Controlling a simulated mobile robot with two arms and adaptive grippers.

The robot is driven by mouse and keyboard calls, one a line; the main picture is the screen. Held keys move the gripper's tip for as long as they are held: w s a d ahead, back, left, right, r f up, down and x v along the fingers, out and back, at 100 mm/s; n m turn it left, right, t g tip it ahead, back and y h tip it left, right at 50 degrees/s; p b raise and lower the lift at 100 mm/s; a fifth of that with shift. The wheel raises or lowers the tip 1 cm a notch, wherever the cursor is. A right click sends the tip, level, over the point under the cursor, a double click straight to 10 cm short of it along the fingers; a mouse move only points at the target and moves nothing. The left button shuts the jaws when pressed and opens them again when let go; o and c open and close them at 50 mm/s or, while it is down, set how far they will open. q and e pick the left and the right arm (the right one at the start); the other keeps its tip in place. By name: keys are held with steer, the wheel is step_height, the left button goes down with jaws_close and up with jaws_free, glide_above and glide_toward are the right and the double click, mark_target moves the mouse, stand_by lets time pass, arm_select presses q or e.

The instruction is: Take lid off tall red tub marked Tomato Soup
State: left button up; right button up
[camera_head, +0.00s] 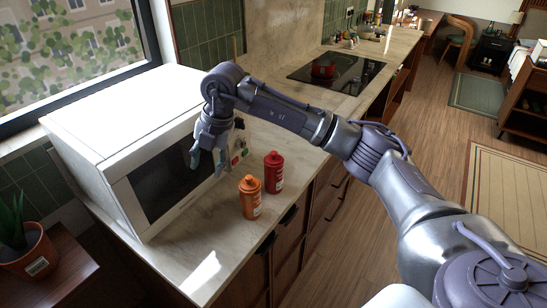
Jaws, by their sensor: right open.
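A tall red tub (273,174) with a red lid stands upright on the counter, near its front edge; its label is too small to read. My right gripper (207,164) is open and empty, fingers pointing down in front of the microwave. It is to the left of the red tub and apart from it. My left gripper is not in view.
An orange tub (249,200) stands just in front and left of the red one. A white microwave (115,185) fills the counter's left side. A cooktop (350,72) with a red pot (324,68) lies farther back. The counter (215,262) is bare in front.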

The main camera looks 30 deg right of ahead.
steer(key=d+r+m+h, duration=0.2)
steer(key=d+r+h, duration=0.1)
steer(key=d, duration=0.4)
steer(key=d+r+m+h, duration=0.3)
steer(key=d, duration=0.5)
steer(key=p, duration=0.1)
glide_above(274, 152)
steer(key=s+a, duration=0.1)
steer(key=a, duration=0.2)
steer(key=shift+g, duration=0.4)
step_height(274, 152, down, 6)
steer(key=shift+s+d+f, duration=0.15)
steer(key=shift+d+f, duration=0.15)
steer(key=shift+f, duration=0.25)
steer(key=p+x, duration=0.2)
steer(key=x, duration=0.1)
steer(key=p+x, duration=0.1)
steer(key=shift+w+d, duration=0.3)
steer(key=shift+d, duration=0.05)
steer(key=shift+d+f, duration=0.1)
steer(key=shift+f, duration=0.35)
steer(key=shift+c, duration=0.3)
steer(key=c, duration=0.8)
